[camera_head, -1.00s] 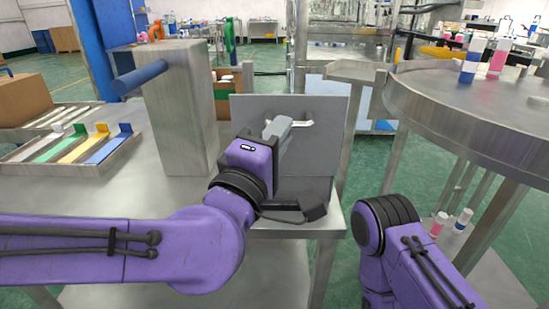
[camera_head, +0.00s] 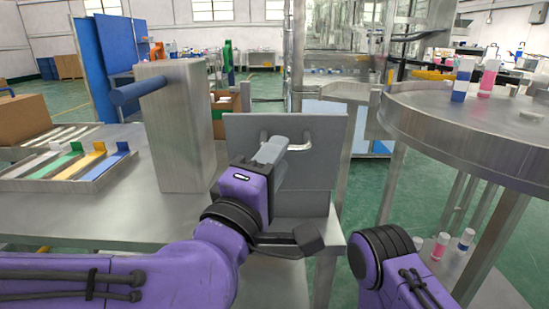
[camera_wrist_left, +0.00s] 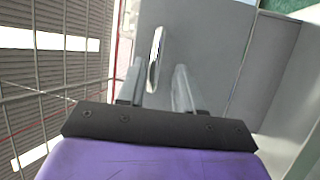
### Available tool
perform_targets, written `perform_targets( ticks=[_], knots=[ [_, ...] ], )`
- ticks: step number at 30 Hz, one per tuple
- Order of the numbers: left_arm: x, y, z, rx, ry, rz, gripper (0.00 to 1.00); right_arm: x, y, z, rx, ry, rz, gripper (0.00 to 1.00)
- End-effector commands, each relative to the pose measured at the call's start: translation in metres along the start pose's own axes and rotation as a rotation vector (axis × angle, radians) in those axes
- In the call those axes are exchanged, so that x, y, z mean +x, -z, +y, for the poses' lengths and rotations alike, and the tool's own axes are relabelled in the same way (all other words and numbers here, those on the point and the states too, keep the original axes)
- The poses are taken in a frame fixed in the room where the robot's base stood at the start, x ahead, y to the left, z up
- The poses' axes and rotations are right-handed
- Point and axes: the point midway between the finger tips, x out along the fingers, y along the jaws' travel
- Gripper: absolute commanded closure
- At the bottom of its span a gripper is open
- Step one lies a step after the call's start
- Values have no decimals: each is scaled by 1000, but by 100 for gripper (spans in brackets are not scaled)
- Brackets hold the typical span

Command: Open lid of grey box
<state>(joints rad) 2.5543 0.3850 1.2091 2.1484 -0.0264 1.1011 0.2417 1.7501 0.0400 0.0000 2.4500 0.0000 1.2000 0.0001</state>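The grey box (camera_head: 314,202) stands at the table's right front corner. Its grey lid (camera_head: 327,128) shows as a broad flat panel facing me, with a pale bar handle (camera_head: 301,146). I cannot tell how far the lid is raised. My left gripper (camera_head: 272,150) is in front of the lid, at the handle's left part. In the left wrist view its two fingers (camera_wrist_left: 158,88) are apart, with the handle (camera_wrist_left: 155,58) showing between them near the tips. I cannot tell whether they touch it. My right forearm shows at lower right; its gripper is out of view.
A tall grey post (camera_head: 180,130) with a blue bar stands left of the box. A tray (camera_head: 62,180) of coloured strips lies farther left. A round metal table (camera_head: 460,122) with bottles stands at right. Bare tabletop (camera_head: 100,215) is at front left.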

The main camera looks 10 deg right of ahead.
Motion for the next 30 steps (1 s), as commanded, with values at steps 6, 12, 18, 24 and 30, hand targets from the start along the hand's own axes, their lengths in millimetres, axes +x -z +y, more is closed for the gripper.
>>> perform_targets(
  ticks=[6, 12, 18, 24, 30],
  knots=[
    [0, 0, 2, 1, -5, 1, 61, 0, 0, 0, 0, 0, 0, 57],
    [-14, 1, 3, 0, -6, 1, 61, 0, 0, 0, 0, 0, 0, 57],
    [-62, 1, 3, 0, -6, 1, 61, -1, 0, 0, 0, 0, 0, 57],
    [-98, 0, 0, 0, -6, 2, 61, 7, -3, -1, 0, 0, 0, 57],
    [-106, 0, 1, 0, -4, 1, 61, 8, -3, -1, 0, 0, 0, 57]
  ],
)
